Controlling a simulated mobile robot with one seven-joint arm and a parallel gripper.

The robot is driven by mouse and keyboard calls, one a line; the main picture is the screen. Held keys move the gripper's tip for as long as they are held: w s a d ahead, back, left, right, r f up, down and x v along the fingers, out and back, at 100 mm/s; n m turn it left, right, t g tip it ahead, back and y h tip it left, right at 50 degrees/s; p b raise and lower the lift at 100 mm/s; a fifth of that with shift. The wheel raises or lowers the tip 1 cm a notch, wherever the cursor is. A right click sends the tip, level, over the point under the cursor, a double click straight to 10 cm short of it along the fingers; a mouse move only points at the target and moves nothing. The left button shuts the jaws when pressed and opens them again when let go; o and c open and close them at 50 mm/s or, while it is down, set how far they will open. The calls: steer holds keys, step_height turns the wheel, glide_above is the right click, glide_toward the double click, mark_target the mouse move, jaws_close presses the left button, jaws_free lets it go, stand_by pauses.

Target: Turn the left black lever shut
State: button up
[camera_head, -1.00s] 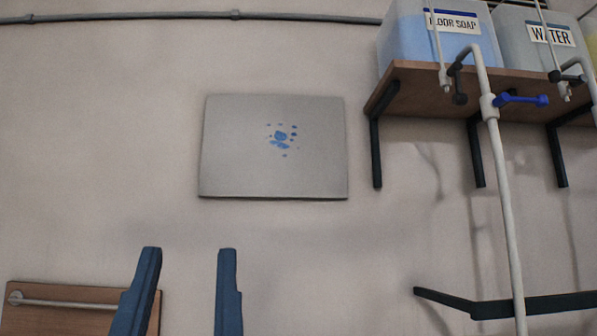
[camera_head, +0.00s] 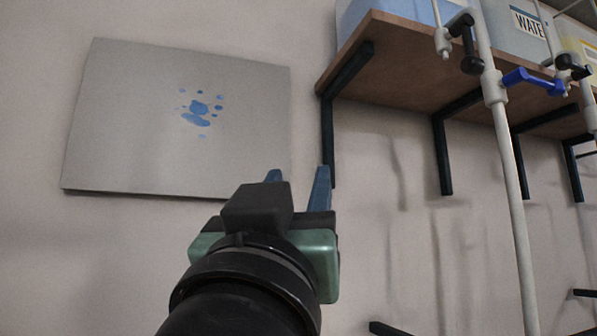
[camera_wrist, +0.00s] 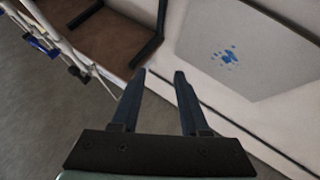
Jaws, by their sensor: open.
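The left black lever (camera_head: 471,64) is at the upper right of the head view, by the top of a pale upright pipe (camera_head: 508,170) and in front of the shelf. It appears to hang downward, with its knob at the lower end. My gripper (camera_head: 298,173) is in the lower middle of the head view, well to the left of and below the lever. Its blue fingers are apart and empty; they also show in the wrist view (camera_wrist: 161,73). Small dark fittings show at the left of the wrist view, too small to tell which is the lever.
A blue lever (camera_head: 532,82) sticks out rightward from the pipe. Another black lever (camera_head: 567,68) is farther right. A grey wall panel (camera_head: 130,120) with blue spots is at the left.

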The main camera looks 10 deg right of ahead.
steer(key=s+d+r+m+g+h+p, duration=0.1)
steer(key=d+r+m+g+h+p, duration=0.15)
steer(key=r, duration=0.35)
steer(key=d+r+m+g+h+p, duration=0.1)
steer(key=d+r+m+g+h, duration=0.1)
steer(key=d+r+g, duration=0.25)
steer(key=m+g+p, duration=0.2)
steer(key=g+p, duration=0.1)
steer(key=g, duration=0.2)
glide_toward(468, 45)
steer(key=shift+y, duration=0.25)
steer(key=p+x, duration=0.2)
steer(key=x, duration=0.2)
steer(key=p+x, duration=0.3)
steer(key=x, duration=0.2)
steer(key=shift+w+d+r+p, duration=0.15)
steer(key=shift+d+r+p, duration=0.05)
steer(key=shift+d+p, duration=0.1)
steer(key=shift+w+d+f, duration=0.15)
steer(key=shift+w+d, duration=0.2)
steer(key=shift+d, duration=0.1)
jaws_close()
